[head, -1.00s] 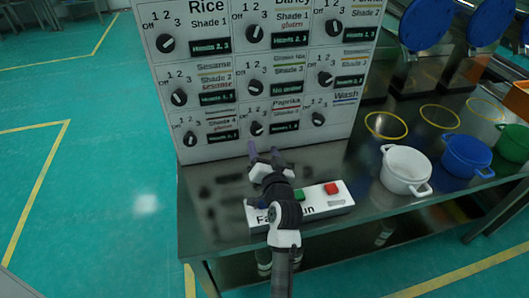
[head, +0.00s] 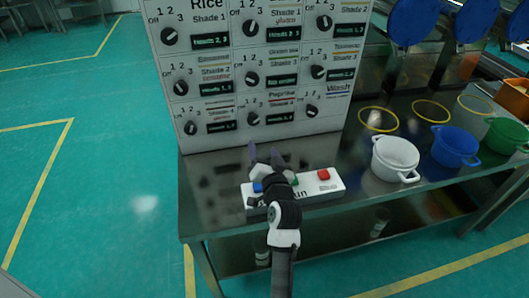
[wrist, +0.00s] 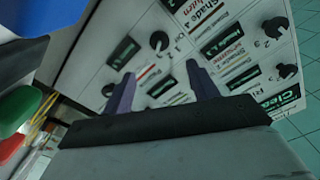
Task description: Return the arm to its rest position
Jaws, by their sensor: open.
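My gripper (head: 263,155) is open and empty, above the table's front part in the head view. Its two purple fingers (wrist: 162,92) stand apart in the wrist view with nothing between them. The white control panel (head: 205,60) with black knobs and labels stands upright behind it, and the panel (wrist: 230,20) also shows beyond the fingers in the wrist view. My arm partly covers a white button box (head: 325,186) on the table. Its red button (head: 323,174) is clear, while the blue and green buttons are partly hidden.
A metal table (head: 215,210) carries the box and panel. A white pot (head: 395,158), a blue pot (head: 456,146) and a green pot (head: 507,135) stand to the right, near yellow rings (head: 379,119). Green floor (head: 110,190) lies open to the left.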

